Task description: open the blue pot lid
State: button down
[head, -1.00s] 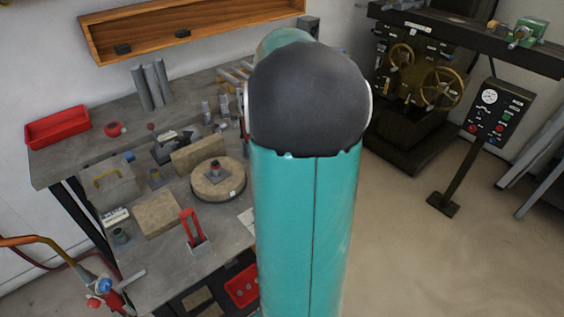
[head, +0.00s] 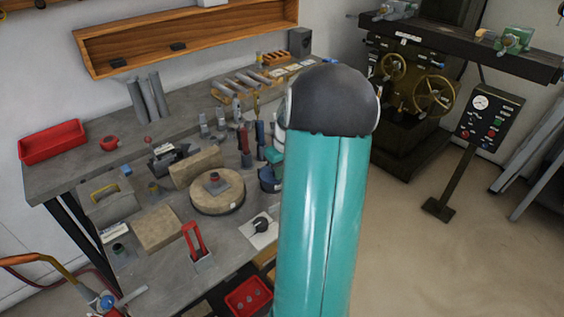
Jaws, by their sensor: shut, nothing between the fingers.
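A dark blue pot (head: 268,181) stands on the workbench in the head view, just right of a round tan disc. My upright teal arm link hides its right side. I cannot make out its lid clearly or tell how it sits. My gripper does not show; my own arm blocks much of the view beside the pot.
The round tan disc (head: 217,191) and tan blocks lie left of the pot. A red-handled piece (head: 194,240) and a white plate with a black knob (head: 262,227) are nearer. Upright tools (head: 244,140) stand behind. A red tray (head: 52,141) is far left.

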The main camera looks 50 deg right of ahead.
jog(key=shift+f, duration=0.35)
